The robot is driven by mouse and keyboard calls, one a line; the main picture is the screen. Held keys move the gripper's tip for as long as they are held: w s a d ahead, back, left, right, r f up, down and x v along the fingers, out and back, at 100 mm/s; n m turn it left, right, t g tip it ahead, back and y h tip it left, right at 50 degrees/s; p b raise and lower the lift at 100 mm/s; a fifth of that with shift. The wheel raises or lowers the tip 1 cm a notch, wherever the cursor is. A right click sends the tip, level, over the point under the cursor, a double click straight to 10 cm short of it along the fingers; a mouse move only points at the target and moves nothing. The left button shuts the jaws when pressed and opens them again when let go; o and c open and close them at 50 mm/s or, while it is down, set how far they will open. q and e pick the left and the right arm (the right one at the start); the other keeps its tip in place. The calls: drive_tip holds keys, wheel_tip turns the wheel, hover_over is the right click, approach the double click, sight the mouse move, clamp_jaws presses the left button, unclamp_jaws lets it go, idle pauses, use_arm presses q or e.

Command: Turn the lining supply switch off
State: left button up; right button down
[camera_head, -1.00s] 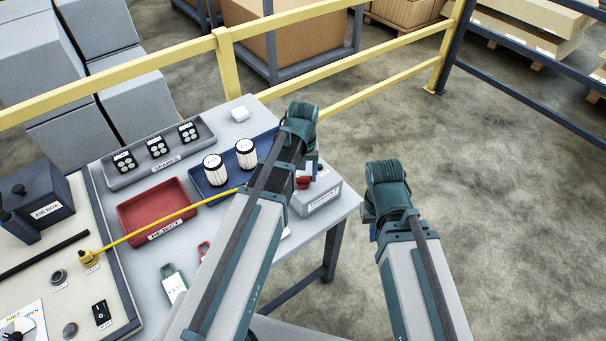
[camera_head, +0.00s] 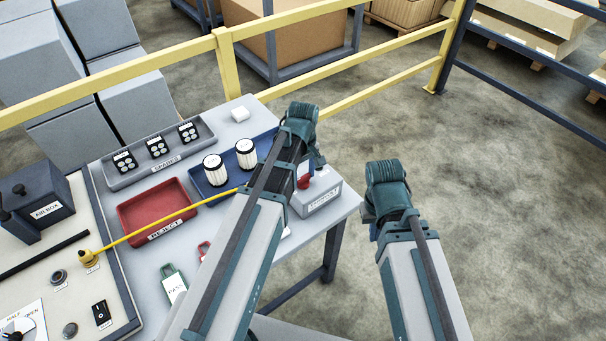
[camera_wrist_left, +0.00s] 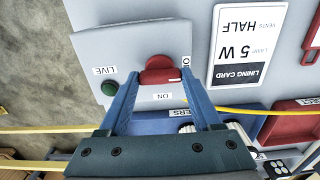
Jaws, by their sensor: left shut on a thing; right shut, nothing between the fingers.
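The lining supply switch is a red knob (camera_wrist_left: 160,70) on a light grey box (camera_wrist_left: 118,45) in the left wrist view. The box also shows at the table's right corner in the head view (camera_head: 322,196). My left gripper (camera_wrist_left: 160,80) has its two blue fingers around the knob and is shut on it. An upside-down ON label (camera_wrist_left: 163,97) lies below the knob, and a partly hidden label starting with O is at its right. A white mark shows at the knob's lower right edge. My right arm is apart at the right; its gripper is hidden.
A green LIVE lamp (camera_wrist_left: 109,88) sits beside the knob. A white lining card (camera_wrist_left: 245,45) lies next to the box. A red reject tray (camera_head: 158,212), a blue tray (camera_head: 208,188) and a grey spares tray (camera_head: 120,180) stand left. Yellow rails (camera_head: 150,65) run behind the table.

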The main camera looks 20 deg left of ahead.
sight(303, 177)
idle(0.4)
use_arm(q)
drive_tip(key=o, duration=1.4)
wheel_tip(303, 177, up, 14)
drive_tip(key=p, duration=1.3)
drive_tip(key=shift+f+p, duration=0.1)
drive_tip(key=shift+p, duration=0.3)
